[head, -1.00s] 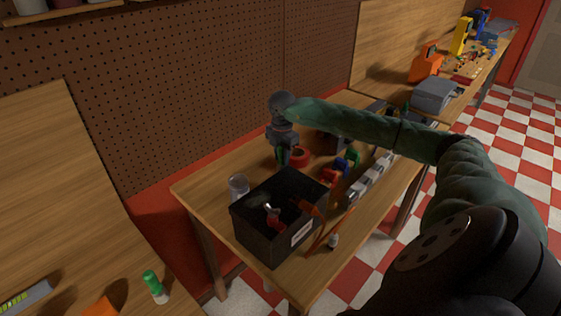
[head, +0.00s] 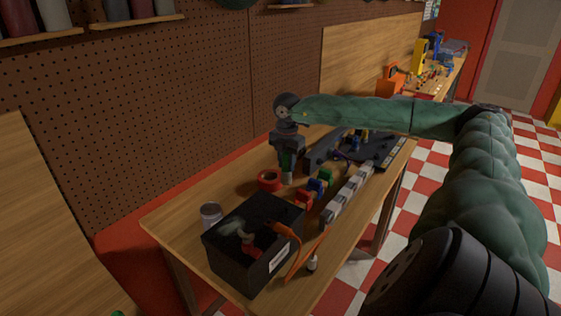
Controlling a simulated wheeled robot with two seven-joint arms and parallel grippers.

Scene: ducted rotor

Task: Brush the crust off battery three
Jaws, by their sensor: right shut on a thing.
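A black box (head: 225,262) with a white label stands at the near end of the wooden table; it looks like a battery, but I can read no number. A pale greenish patch shows on its top at the left, and an orange cable (head: 281,226) crosses its right side. My right gripper (head: 288,172) points down over the table, behind the box and apart from it. My left gripper is not in view.
A red ring (head: 270,181) lies near my right gripper. Red, blue and green pieces (head: 318,187) and a row of grey blocks (head: 347,194) lie further right.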

